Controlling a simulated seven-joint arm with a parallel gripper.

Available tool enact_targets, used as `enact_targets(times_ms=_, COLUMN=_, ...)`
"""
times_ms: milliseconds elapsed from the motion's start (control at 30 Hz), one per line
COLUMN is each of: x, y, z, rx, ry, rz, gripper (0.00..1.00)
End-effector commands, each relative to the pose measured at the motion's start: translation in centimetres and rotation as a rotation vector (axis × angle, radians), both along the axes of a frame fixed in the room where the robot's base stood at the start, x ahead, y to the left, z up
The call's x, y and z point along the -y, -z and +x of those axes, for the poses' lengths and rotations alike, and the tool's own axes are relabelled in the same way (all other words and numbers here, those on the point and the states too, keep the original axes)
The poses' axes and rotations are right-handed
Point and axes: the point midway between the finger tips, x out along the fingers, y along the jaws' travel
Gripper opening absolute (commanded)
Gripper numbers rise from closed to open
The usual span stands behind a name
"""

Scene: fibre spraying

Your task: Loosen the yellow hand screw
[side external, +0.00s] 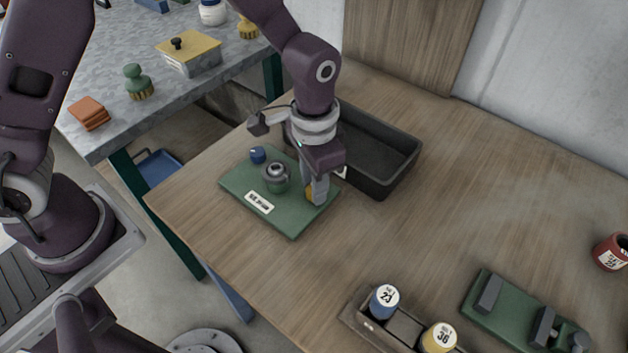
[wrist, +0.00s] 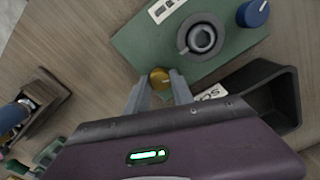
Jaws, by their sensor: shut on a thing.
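The yellow hand screw (wrist: 160,78) sits at the edge of a green plate (wrist: 130,42). My gripper (wrist: 160,86) is shut on the screw, with one grey finger on each side of it. In the side external view my gripper (side external: 318,196) points down at the right part of the green plate (side external: 291,223), and only a sliver of the yellow screw (side external: 308,192) shows beside the fingers. A round grey fitting with a hole (side external: 275,176) stands in the middle of the plate. A blue knob (side external: 258,155) is at its far left side.
A dark open bin (side external: 392,170) stands right behind my gripper. Another green fixture (side external: 510,312) lies at right. The table's middle right is clear.

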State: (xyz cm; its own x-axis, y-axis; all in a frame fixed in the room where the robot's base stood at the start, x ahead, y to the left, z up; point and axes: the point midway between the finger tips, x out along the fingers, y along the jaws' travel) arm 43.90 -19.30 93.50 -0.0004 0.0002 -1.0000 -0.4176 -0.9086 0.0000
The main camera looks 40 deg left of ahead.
Motion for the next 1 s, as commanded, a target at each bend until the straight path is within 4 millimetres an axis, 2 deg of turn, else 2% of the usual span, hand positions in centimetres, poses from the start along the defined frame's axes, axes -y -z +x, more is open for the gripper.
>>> enact_targets(times_ms=600, x=0.08, y=-0.10, z=0.05, rx=0.003, ry=-0.576, rz=-0.001, gripper=0.00)
enact_targets(times_ms=1000, x=0.12, y=-0.11, z=0.09, rx=0.002, ry=-0.856, rz=-0.003, gripper=0.00)
